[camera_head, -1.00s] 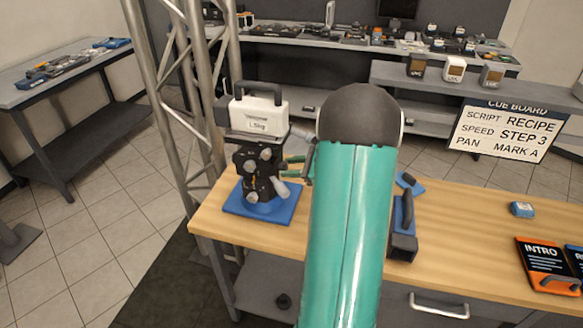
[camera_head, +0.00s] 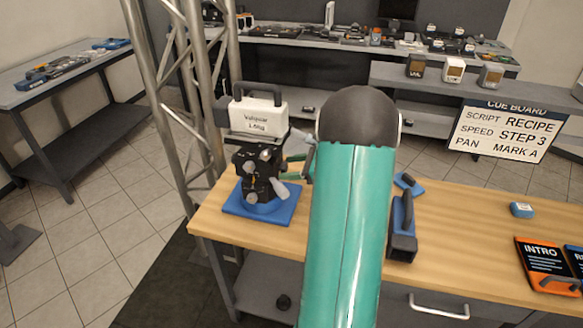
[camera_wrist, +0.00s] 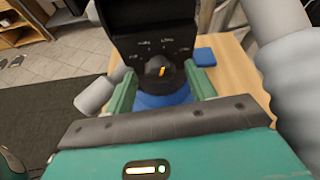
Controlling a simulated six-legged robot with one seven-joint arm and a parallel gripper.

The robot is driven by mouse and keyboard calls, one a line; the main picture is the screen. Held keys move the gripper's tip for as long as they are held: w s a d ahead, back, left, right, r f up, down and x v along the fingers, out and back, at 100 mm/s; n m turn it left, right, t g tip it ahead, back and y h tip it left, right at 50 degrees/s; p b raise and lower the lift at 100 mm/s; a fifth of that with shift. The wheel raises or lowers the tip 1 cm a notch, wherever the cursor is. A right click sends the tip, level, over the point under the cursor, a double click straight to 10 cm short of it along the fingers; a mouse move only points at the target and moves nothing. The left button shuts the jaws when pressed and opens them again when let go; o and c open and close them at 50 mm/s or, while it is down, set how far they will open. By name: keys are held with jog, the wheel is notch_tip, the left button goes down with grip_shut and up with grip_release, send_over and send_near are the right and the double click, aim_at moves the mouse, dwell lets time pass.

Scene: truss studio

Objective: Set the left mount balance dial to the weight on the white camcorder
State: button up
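The white camcorder (camera_head: 258,117) sits on top of the left mount (camera_head: 258,170), a black head on a blue base plate. Its label shows a weight in kg that looks like 1.5 or 1.8; the digit is unclear. In the wrist view, the balance dial (camera_wrist: 158,67) is a dark round knob with an orange pointer, tilted slightly right of straight up. Small white marks around it are too small to read. My gripper (camera_wrist: 160,85) is open, its green fingers apart on either side of the dial, with visible gaps. In the head view my arm hides most of the gripper.
A dark handled device (camera_head: 403,232) and small blue pieces (camera_head: 522,209) lie on the wooden bench (camera_head: 455,235) to the right. A cue board (camera_head: 508,131) stands behind the bench.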

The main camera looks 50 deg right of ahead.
jog(key=shift+s, duration=0.1)
jog(key=v, duration=1.3)
jog(key=shift+s+r, duration=0.2)
jog(key=shift+d, duration=0.1)
jog(key=w+a+f+n+h, duration=0.1)
jog(key=w+f, duration=0.1)
jog(key=w, duration=0.1)
jog(key=w+a+f+n+t+h, duration=0.1)
jog(key=w+a+n, duration=0.1)
jog(key=w, duration=0.2)
jog(key=w+a+f+n+t, duration=0.1)
jog(key=w+a+f+n, duration=0.1)
jog(key=w, duration=0.2)
jog(key=shift+w+a+f+h, duration=0.25)
jog(key=shift+f+h, duration=0.1)
jog(key=shift+h, duration=0.05)
jog(key=shift+c, duration=0.3)
